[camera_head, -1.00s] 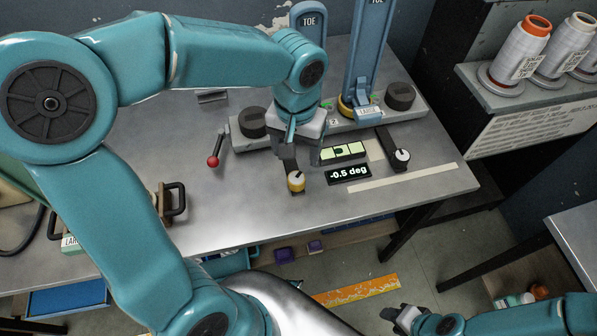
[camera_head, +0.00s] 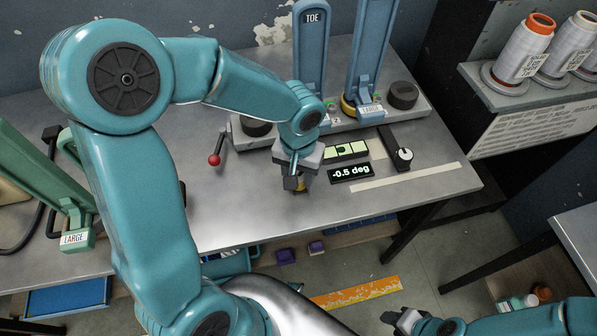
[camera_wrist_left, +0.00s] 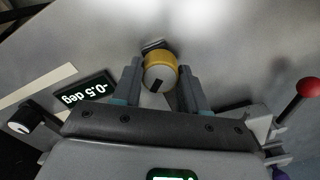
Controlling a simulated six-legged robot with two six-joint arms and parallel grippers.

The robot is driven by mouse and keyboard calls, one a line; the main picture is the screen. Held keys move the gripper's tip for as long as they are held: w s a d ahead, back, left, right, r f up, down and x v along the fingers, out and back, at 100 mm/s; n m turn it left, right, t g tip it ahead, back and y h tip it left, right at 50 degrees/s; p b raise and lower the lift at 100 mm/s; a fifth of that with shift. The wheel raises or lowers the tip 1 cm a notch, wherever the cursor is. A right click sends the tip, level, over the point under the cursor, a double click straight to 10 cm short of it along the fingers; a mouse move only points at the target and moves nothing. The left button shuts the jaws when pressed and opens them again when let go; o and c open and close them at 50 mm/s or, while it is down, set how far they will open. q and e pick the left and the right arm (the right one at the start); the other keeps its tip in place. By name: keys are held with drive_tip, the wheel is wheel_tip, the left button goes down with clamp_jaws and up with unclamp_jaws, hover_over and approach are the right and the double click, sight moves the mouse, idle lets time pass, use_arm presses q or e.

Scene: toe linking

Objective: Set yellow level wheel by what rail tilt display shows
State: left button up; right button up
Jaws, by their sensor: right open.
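The rail tilt display (camera_head: 351,172) reads "-0.5 deg"; it also shows upside down in the left wrist view (camera_wrist_left: 86,91). The yellow level wheel (camera_wrist_left: 159,71) has a dark pointer mark on its pale face. In the head view it is mostly hidden by my left gripper (camera_head: 299,187), which points down over it. In the left wrist view the left gripper's fingers (camera_wrist_left: 159,82) stand on either side of the wheel, very near it; I cannot tell whether they touch it. My right gripper (camera_head: 398,318) is open and empty, low at the front, away from the table.
A green-yellow level panel (camera_head: 346,152) with a dark bubble mark lies behind the display. A pale-faced knob (camera_head: 404,158) is to its right. A red-ball lever (camera_head: 215,159) stands left of the wheel. Blue TOE posts (camera_head: 311,50) rise behind.

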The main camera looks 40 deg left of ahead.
use_arm(q)
drive_tip(key=shift+c, duration=0.7)
drive_tip(key=m, duration=0.5)
drive_tip(key=o, duration=1.1)
drive_tip(key=shift+c, duration=0.2)
wheel_tip(320, 180, up, 16)
drive_tip(key=p, duration=0.2)
drive_tip(key=shift+r, duration=0.25)
drive_tip(key=shift+s+f, duration=0.1)
drive_tip(key=shift+s, duration=0.05)
